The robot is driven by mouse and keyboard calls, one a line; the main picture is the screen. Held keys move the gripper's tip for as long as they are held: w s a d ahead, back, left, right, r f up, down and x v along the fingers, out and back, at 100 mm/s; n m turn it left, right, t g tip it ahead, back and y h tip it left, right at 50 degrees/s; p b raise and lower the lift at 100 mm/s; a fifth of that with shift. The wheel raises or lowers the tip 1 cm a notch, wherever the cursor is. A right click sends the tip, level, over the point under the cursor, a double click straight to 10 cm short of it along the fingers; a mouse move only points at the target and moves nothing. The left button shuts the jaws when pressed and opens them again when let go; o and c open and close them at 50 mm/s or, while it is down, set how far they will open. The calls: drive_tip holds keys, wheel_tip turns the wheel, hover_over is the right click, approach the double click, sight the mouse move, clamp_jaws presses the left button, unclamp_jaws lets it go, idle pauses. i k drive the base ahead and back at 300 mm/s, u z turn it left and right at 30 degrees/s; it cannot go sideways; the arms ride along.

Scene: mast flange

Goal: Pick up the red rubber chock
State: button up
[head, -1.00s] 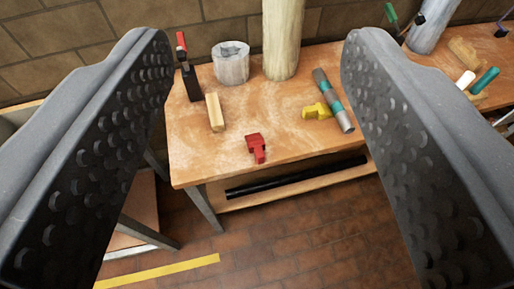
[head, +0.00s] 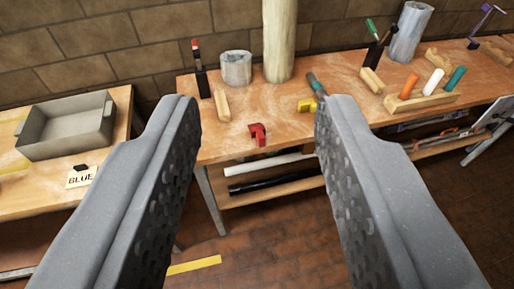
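The red rubber chock (head: 257,134) lies near the front edge of the wooden bench (head: 240,152) in the head view. It is a small red block with a notched shape. My gripper (head: 256,108) is open and empty, with one dark, studded finger on each side of the picture. The chock shows in the gap between the two fingers, beyond them and apart from both. The right finger hides part of the bench and of the grey and teal tube (head: 315,84).
Near the chock are a yellow piece (head: 306,104), a wooden block (head: 222,105), a grey cylinder (head: 236,67) and a pale post (head: 279,40). A grey tray (head: 66,128) stands on the left table. Pipes lie on the shelf below. Open floor lies in front.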

sight(257, 131)
drive_tip(key=u, duration=0.15)
drive_tip(key=i, duration=1.2)
drive_tip(key=z, duration=0.25)
